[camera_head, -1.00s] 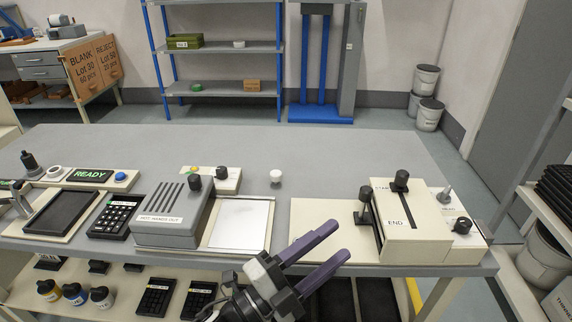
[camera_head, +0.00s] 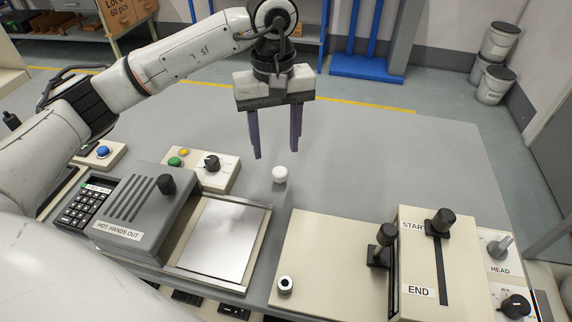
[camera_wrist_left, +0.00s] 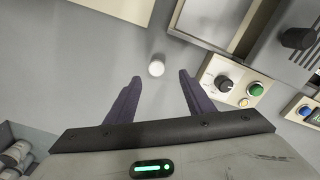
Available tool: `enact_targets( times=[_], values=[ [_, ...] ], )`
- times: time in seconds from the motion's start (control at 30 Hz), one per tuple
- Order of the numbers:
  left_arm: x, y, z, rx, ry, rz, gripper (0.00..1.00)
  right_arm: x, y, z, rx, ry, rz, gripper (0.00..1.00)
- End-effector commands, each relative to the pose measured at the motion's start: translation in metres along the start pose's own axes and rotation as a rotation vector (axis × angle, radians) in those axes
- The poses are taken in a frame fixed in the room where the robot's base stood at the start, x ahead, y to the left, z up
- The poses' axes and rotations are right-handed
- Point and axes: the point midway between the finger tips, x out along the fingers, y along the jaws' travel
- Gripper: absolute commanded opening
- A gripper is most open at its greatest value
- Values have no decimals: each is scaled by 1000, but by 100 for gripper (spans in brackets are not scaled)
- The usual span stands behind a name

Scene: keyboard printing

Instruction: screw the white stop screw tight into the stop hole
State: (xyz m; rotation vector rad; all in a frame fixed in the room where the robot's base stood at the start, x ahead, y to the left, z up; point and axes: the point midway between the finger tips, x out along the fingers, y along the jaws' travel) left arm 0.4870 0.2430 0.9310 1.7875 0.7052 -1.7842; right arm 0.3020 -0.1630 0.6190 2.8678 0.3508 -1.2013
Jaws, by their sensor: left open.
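The white stop screw (camera_head: 280,174) stands on the bare grey table. It also shows in the left wrist view (camera_wrist_left: 156,68), just beyond the fingertips and between their lines. My left gripper (camera_head: 276,153) is open, with its purple fingers pointing down above and slightly behind the screw. In the left wrist view the gripper (camera_wrist_left: 161,77) has nothing between its fingers. A small round white fitting with a dark centre (camera_head: 285,285), which looks like the stop hole, is near the front left corner of the beige plate (camera_head: 325,250). My right gripper is out of view.
A grey press marked HOT HANDS OUT (camera_head: 140,205) and a button box (camera_head: 215,172) stand left of the screw. A metal plate (camera_head: 222,240) lies in front of it. The START/END slide unit (camera_head: 415,265) stands at right. The table's back right is clear.

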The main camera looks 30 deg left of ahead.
Motion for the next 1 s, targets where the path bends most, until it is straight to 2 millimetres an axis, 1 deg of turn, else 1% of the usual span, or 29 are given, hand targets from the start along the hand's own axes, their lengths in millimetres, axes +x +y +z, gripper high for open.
enact_targets(
  times=[0.03,0.1,0.2,0.37,0.43,0.6,0.7,0.8,0.97,1.0],
  values=[
    [10,-1,0,1,-1,-5,48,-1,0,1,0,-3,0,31],
    [21,-1,1,1,-3,-5,48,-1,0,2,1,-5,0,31],
    [33,0,0,0,-3,-3,48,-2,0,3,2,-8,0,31],
    [44,2,0,-1,-3,0,48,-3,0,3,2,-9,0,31],
    [52,4,0,0,-6,-1,48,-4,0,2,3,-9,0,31],
    [78,8,-4,-1,-6,-2,48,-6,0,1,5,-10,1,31],
    [89,9,-4,1,-5,1,48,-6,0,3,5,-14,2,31],
    [93,9,-4,1,-3,2,48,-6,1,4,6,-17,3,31],
    [93,9,-4,1,-3,2,48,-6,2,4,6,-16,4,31],
    [93,9,-4,1,-3,2,47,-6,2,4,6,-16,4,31]
  ],
)
